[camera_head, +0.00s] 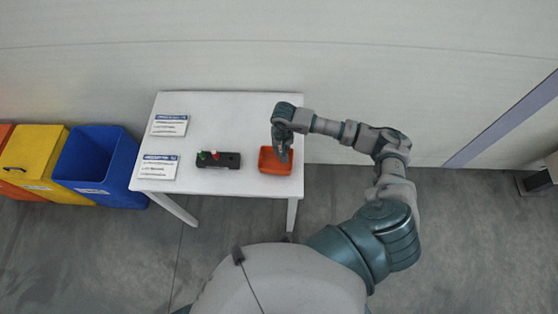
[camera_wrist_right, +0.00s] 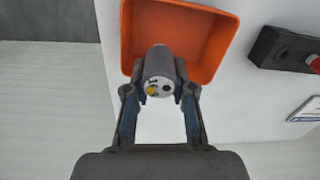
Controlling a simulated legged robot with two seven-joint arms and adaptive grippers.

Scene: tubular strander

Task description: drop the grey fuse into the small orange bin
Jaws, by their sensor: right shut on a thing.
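The small orange bin (camera_head: 268,167) sits at the right side of the white table in the head view. It also shows at the top of the right wrist view (camera_wrist_right: 222,42), with its open inside visible. My right gripper (camera_head: 283,152) is over the bin. In the right wrist view my right gripper (camera_wrist_right: 160,95) is shut on the grey fuse (camera_wrist_right: 158,62), a short cylinder with a yellow spot and a dark hole on its near end. The fuse's far end points over the bin's inside. My left gripper is not in view.
A black block (camera_head: 218,160) with a green and a red part stands left of the bin. Two printed cards (camera_head: 169,126) lie at the table's (camera_head: 235,108) left. A blue bin (camera_head: 100,165) and a yellow bin (camera_head: 37,160) stand on the floor at left.

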